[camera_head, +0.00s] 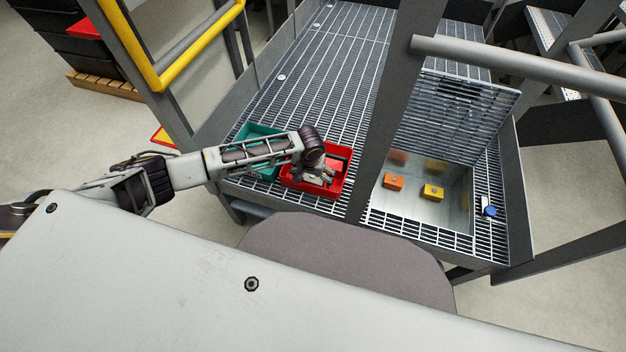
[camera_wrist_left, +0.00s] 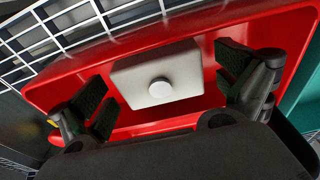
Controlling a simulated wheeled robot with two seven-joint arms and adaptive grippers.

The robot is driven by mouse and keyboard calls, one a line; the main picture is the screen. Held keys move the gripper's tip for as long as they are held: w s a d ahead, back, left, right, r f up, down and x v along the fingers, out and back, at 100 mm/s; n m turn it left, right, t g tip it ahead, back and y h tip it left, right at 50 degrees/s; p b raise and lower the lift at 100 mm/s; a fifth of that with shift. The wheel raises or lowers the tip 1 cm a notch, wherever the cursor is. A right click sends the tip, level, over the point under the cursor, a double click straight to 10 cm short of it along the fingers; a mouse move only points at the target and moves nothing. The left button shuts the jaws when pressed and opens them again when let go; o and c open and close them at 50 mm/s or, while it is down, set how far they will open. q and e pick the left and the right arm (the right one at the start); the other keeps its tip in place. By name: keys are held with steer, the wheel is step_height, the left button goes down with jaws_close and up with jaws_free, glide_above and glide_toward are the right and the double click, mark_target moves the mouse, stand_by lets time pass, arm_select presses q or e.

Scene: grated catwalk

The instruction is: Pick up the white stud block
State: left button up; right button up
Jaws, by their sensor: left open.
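The white stud block (camera_wrist_left: 160,75) lies in the red bin, with its round stud facing the left wrist camera. In the left wrist view my left gripper (camera_wrist_left: 168,92) is open, with one dark-padded finger on each side of the block and visible gaps to it. In the head view my left gripper (camera_head: 318,174) is over the red bin (camera_head: 326,192) and hides most of its inside, so I cannot make out the white block there. The red bin also shows in the left wrist view (camera_wrist_left: 55,92). My right gripper is not in view.
A teal bin (camera_head: 248,131) stands just left of the red bin on the grating (camera_head: 325,75). A dark post (camera_head: 388,110) rises to the right. Beyond it, a recessed metal tray (camera_head: 420,213) holds an orange block (camera_head: 393,181) and a yellow block (camera_head: 433,192), beside a raised grate panel (camera_head: 455,120).

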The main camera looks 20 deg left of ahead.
arm_select(q)
steer(key=shift+f, duration=0.15)
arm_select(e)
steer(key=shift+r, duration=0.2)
arm_select(q)
steer(key=c, duration=1.1)
steer(key=shift+c, duration=0.2)
steer(key=shift+r, duration=0.6)
step_height(320, 180, up, 17)
steer(key=p, duration=0.4)
steer(key=shift+p, duration=0.35)
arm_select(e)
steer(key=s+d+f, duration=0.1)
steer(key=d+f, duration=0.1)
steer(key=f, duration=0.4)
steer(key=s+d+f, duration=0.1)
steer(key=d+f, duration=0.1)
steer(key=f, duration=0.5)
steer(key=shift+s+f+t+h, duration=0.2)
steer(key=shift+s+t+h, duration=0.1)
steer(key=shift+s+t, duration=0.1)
arm_select(q)
steer(key=shift+f, duration=0.1)
